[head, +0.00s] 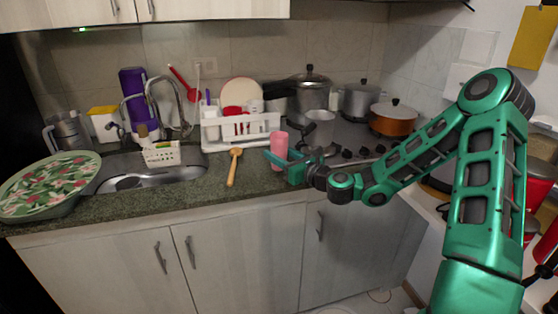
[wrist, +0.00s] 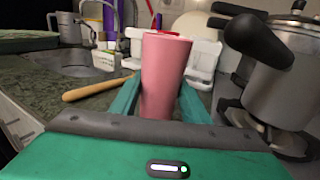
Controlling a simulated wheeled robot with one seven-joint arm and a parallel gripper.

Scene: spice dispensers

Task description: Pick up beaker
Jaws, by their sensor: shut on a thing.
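The beaker is a tall pink cup (head: 279,146), upright near the front of the counter left of the stove. My gripper (head: 283,162) reaches it from the right and is shut around it, one teal finger on each side. In the wrist view the pink cup (wrist: 163,75) stands between the two fingers, its rim up. Its base is hidden behind my gripper's body, and I cannot tell whether it touches the counter.
A wooden mallet-like utensil (head: 233,167) lies left of the cup. A white dish rack (head: 238,133) is behind. Pots (head: 361,102) occupy the stove. The sink (head: 155,178) is at left.

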